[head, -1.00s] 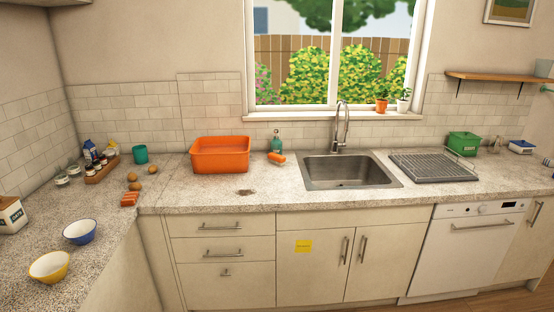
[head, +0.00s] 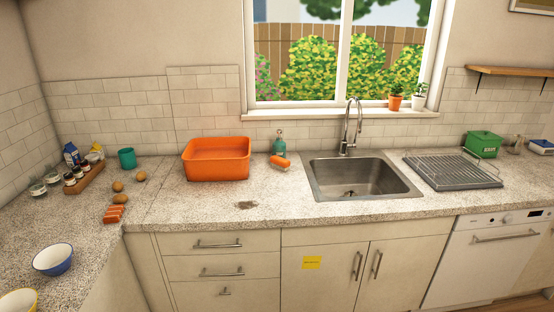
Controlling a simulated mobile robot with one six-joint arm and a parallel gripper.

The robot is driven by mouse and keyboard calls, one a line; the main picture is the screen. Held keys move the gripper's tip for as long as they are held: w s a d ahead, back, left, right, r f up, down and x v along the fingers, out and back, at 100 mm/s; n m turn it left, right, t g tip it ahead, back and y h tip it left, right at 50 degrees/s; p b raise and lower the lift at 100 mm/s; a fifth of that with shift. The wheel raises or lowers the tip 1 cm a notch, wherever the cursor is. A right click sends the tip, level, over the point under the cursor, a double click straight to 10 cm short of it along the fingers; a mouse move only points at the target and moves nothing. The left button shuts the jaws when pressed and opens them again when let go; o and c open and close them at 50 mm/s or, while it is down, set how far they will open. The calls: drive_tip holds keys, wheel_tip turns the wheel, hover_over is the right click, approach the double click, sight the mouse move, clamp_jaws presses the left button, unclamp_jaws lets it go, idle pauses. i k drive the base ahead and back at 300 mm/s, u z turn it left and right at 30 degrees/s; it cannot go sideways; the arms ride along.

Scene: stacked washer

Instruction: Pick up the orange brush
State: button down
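A small orange object (head: 281,163) that looks like the orange brush lies on the counter just in front of the teal soap bottle (head: 279,144), left of the sink. It is too small to make out bristles. A large orange basin (head: 216,160) stands to its left, apart from it. My gripper is not in view.
The sink (head: 362,180) with its tall tap (head: 351,125) is right of the orange object, and a drying rack (head: 453,172) is beyond it. Short orange pieces (head: 114,214) lie on the left counter. The counter's front middle is clear.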

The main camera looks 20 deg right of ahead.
sight(276, 161)
drive_tip(key=z, duration=0.1)
drive_tip(key=i, duration=0.9)
drive_tip(key=z, duration=0.3)
